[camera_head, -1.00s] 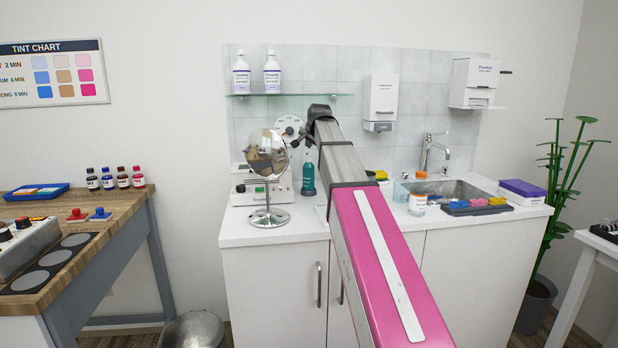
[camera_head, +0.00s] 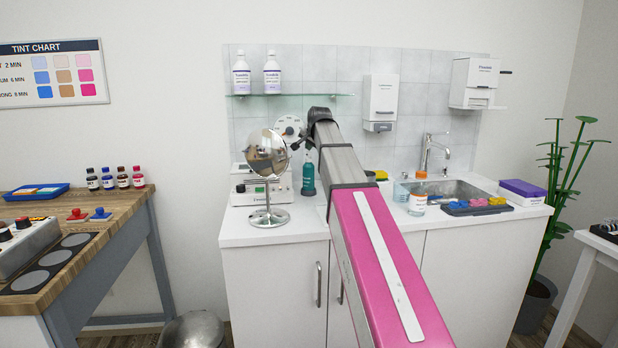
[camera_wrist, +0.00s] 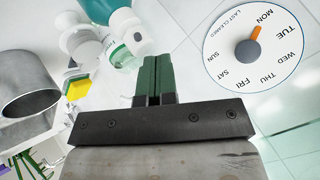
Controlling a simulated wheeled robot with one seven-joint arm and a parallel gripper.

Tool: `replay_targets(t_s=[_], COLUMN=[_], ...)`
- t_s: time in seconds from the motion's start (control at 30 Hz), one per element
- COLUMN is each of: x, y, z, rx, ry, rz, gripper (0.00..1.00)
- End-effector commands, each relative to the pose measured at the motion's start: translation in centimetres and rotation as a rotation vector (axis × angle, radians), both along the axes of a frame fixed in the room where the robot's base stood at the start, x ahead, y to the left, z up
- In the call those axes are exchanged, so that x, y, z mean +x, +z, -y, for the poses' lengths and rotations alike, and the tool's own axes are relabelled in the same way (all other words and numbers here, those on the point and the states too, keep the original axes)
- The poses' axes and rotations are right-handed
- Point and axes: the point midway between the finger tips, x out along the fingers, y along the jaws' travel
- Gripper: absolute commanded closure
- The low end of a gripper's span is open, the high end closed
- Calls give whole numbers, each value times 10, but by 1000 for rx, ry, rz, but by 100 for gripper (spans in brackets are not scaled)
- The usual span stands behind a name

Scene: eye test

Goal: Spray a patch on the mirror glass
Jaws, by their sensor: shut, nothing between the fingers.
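The round tilting mirror (camera_head: 267,154) stands on a chrome foot at the left of the white counter, its glass showing brownish reflections. A teal spray bottle (camera_head: 308,178) stands upright on the counter, right of the mirror. In the wrist view, a teal and white bottle (camera_wrist: 125,28) shows just beyond the fingertips; I cannot tell whether they touch it. My gripper (camera_wrist: 152,78) has its green fingers together, with nothing held. In the head view, its end is small and dark beside the mirror's upper right, partly hidden by my arm. The mirror glass is not recognisable in the wrist view.
A day dial (camera_wrist: 264,40) is on the tiled wall. A white appliance (camera_head: 240,180) stands behind the mirror. A glass shelf (camera_head: 310,95) with two bottles is above. At right are the sink (camera_head: 455,188), a jar (camera_head: 417,204) and a purple box (camera_head: 522,188).

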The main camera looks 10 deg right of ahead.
Motion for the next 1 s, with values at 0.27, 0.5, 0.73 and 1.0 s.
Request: replay_targets(t_s=[0.27,0.5,0.73,1.0], x=[0,0,0,0], y=[-3,-1,10,19], z=[0,0,0,0], rx=[0,0,0,0], ry=[1,1,-1,0], rz=[-1,-1,1,0], gripper=[100,100,100,100])
